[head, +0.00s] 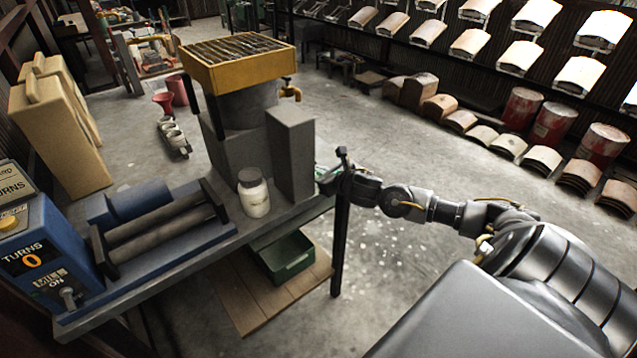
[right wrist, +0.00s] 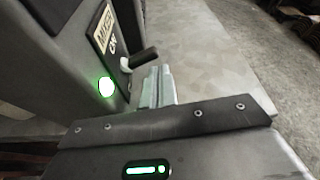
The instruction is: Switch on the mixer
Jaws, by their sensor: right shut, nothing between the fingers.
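The mixer is a grey machine with a yellow slatted hopper (head: 238,62) on top and a tall grey box (head: 291,150) at its right. In the right wrist view, a grey panel bears a label (right wrist: 104,27) that appears to read MIXER ON. Beside the label is a switch lever (right wrist: 143,57) with a dark handle, and below it a green light (right wrist: 106,87) glows. My right gripper (head: 325,177) is beside the box's right side. Its shut, empty fingers (right wrist: 158,86) are just below the lever; I cannot tell whether they touch it. My left gripper is out of view.
A white jar (head: 253,193) stands on the bench in front of the box. A blue roller machine (head: 150,225) and a blue control box (head: 40,255) reading TURNS 0 are at the left. A green crate (head: 286,257) sits below. Open floor lies right of the bench.

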